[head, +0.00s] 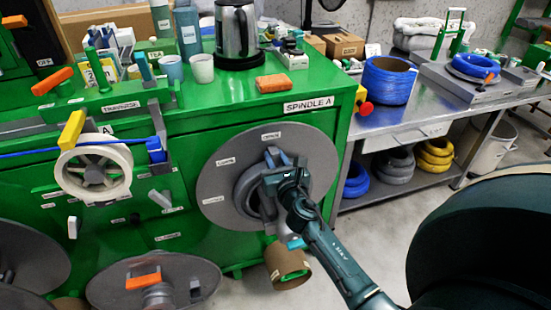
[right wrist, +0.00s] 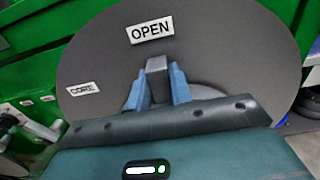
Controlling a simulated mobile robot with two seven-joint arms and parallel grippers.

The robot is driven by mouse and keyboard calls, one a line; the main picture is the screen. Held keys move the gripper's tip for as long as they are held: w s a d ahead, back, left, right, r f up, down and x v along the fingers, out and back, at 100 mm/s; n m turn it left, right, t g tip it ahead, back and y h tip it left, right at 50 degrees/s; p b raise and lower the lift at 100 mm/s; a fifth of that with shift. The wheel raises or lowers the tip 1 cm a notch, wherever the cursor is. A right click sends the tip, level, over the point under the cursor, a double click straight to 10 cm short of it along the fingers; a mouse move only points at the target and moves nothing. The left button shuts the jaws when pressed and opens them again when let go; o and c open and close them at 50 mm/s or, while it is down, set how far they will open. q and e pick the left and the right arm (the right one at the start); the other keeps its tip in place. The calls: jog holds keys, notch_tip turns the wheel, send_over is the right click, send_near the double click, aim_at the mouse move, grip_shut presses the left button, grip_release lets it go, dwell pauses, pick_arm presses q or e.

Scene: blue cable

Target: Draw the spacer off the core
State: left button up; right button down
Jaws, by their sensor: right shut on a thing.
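At Spindle A, a large grey disc (head: 222,190) stands upright on the green machine's front. A thicker dark grey ring (head: 243,190) sits around its middle; I cannot tell for sure whether this ring is the spacer, and the core is mostly hidden. My right gripper (head: 279,157) is at the disc's middle, in front of the ring. In the right wrist view its two blue fingers (right wrist: 157,88) are shut on a grey block (right wrist: 157,66) below the OPEN label (right wrist: 152,30). A CORE label (right wrist: 82,89) shows to the left. My left gripper is not in view.
A brown cardboard tube (head: 288,268) is below the disc. A white wheel (head: 93,172) and a blue cable (head: 40,153) are at the left. A steel bench (head: 425,108) with a blue cable spool (head: 388,80) stands right.

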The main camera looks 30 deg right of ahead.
jog(key=shift+s, duration=0.25)
jog(key=shift+s+a, duration=0.15)
jog(key=shift+s, duration=0.35)
dwell(0.5)
jog(key=shift+s, duration=0.2)
dwell(0.6)
